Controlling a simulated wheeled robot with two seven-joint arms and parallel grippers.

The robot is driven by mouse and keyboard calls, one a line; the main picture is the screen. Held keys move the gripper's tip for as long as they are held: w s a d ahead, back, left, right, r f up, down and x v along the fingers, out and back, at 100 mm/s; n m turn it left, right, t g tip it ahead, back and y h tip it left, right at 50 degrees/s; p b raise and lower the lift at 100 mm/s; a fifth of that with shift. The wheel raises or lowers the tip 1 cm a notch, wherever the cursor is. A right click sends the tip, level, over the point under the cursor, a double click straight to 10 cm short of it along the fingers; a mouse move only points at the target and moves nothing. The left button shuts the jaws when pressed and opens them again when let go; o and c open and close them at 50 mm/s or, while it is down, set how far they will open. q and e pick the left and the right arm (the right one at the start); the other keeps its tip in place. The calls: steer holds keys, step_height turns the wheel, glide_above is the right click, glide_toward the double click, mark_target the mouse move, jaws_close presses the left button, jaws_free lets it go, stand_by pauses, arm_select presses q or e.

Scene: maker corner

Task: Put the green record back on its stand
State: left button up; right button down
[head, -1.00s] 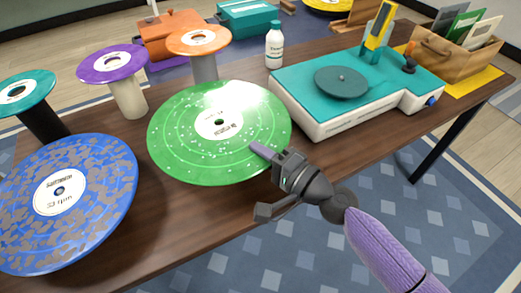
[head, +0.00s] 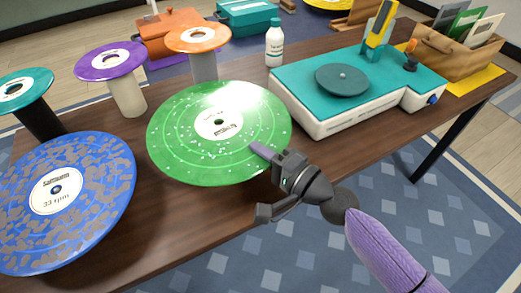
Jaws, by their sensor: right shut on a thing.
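The green record (head: 185,150) is a large glossy disc with light speckles and a white label, in the middle of the head view. My right gripper (head: 262,152) is shut on its front right edge, with one purple finger lying over the top face. The record looks nearly level above the table. No stand shows under it; the record hides whatever is directly below, so I cannot tell whether it touches one. My left gripper is out of view.
A blue record (head: 100,180) lies at the front left. Teal (head: 38,84), purple (head: 85,64) and orange (head: 180,40) records sit on posts behind. A turntable (head: 320,118), a white bottle (head: 274,45) and a wooden crate (head: 455,60) stand at the back and right.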

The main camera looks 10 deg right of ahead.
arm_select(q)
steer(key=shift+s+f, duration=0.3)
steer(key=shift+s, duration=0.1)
arm_select(e)
steer(key=shift+f, duration=0.3)
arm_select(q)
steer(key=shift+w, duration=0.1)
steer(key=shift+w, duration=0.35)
arm_select(e)
steer(key=c, duration=0.7)
jaws_free()
steer(key=shift+o, duration=0.2)
steer(key=shift+s+d+b, duration=0.15)
steer(key=shift+b, duration=0.2)
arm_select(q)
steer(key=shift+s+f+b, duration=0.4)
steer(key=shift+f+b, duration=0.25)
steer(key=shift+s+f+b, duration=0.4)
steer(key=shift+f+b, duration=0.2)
arm_select(e)
steer(key=v, duration=0.9)
steer(key=shift+s+d, duration=0.15)
steer(key=shift+s, duration=0.05)
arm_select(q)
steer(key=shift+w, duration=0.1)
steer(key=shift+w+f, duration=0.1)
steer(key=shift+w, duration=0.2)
